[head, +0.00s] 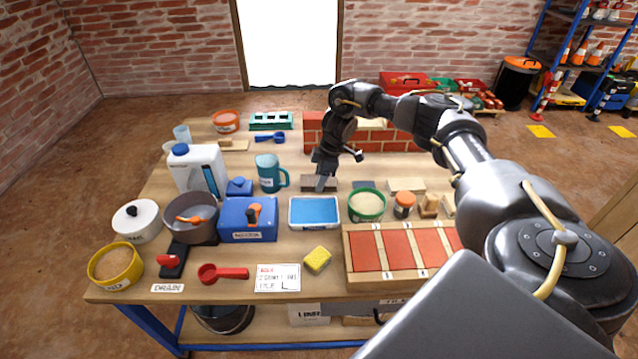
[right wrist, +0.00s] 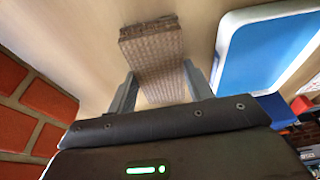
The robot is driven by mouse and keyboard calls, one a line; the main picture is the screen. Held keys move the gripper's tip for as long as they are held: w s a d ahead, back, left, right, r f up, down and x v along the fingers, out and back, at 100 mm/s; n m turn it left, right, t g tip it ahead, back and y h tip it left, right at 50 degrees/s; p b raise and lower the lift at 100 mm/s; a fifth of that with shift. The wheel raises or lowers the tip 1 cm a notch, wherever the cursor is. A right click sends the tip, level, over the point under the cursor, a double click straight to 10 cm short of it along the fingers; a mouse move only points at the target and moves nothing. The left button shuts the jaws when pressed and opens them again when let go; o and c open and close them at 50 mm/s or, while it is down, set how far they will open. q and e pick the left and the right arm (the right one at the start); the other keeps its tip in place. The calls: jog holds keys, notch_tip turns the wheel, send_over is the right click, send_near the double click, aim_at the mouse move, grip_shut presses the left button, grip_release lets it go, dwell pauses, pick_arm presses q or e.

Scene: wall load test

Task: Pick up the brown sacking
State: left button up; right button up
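The brown sacking (right wrist: 158,62) is a small block-shaped piece with a coarse woven surface. In the head view the sacking (head: 308,184) lies on the workbench, in front of the brick wall. My right gripper (head: 323,184) reaches down over it, one finger showing in front of the piece. In the right wrist view the fingers of my right gripper (right wrist: 160,75) stand on either side of the sacking, close along its edges. I cannot tell whether they press on it. The gripper body hides its near end. My left gripper is not in view.
The blue tray (head: 316,211) lies just in front of the sacking. A teal mug (head: 268,172) stands to the left, a green-rimmed bowl (head: 367,204) to the right front. The low brick wall (head: 374,137) is behind. Other tools and containers crowd the workbench (head: 215,294).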

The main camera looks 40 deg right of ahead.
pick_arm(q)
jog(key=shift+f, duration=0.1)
pick_arm(e)
jog(key=c, duration=0.3)
